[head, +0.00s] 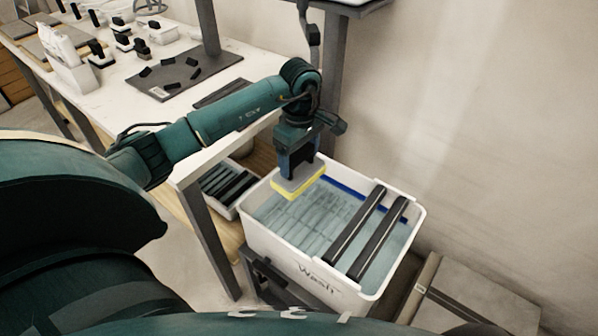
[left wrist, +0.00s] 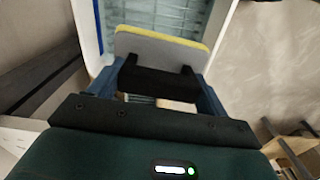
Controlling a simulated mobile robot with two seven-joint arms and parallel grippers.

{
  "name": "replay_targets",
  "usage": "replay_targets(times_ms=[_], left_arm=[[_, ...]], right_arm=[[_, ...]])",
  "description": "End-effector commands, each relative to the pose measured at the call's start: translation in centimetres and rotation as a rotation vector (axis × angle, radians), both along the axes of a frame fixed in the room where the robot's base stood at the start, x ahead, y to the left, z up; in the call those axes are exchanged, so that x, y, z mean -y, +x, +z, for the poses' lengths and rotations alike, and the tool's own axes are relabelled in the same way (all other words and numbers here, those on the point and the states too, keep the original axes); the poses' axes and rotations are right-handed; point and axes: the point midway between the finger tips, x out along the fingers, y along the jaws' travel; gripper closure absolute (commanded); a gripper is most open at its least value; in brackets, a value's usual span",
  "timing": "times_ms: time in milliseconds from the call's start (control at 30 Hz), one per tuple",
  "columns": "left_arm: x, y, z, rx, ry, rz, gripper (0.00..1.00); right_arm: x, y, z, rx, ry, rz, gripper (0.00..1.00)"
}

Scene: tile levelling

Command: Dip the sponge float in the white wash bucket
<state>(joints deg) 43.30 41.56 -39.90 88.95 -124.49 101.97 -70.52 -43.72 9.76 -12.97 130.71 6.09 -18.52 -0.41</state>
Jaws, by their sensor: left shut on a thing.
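The sponge float (head: 299,181) has a grey plate and a yellow sponge face that points down. My left gripper (head: 297,165) is shut on its dark handle and holds it over the left part of the white wash bucket (head: 282,246). In the left wrist view the float (left wrist: 162,47) sits in front of my left gripper (left wrist: 158,82), with the bucket's white rim (left wrist: 88,32) beyond. The bucket is marked "Wash" and holds bluish water (head: 300,215). I cannot tell whether the sponge touches the water. My right gripper is not in view.
Two dark bars (head: 369,230) lie across the right part of the bucket. A white worktable (head: 215,150) with a dark mat (head: 180,75) and small tools stands at the left. A grey table post rises beside the bucket's left side. A wall lies behind it.

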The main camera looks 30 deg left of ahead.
Motion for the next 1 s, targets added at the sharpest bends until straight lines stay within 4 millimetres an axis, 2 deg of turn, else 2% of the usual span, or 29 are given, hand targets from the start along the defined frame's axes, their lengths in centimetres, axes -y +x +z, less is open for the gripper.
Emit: replay_targets(times_ms=[100,267,667,1000], left_arm=[[-0.5,0.3,-0.7,-0.002,-0.007,0.075,0.52],[-0.5,0.3,-1.8,-0.003,-0.008,0.083,0.52],[-0.6,0.3,-6.7,-0.002,-0.005,0.080,0.52],[-0.5,0.3,-10.8,-0.002,-0.006,0.078,0.52]], right_arm=[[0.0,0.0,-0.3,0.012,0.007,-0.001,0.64],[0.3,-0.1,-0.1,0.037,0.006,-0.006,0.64],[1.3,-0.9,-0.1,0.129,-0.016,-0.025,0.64],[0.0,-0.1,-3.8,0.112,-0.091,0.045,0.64]])
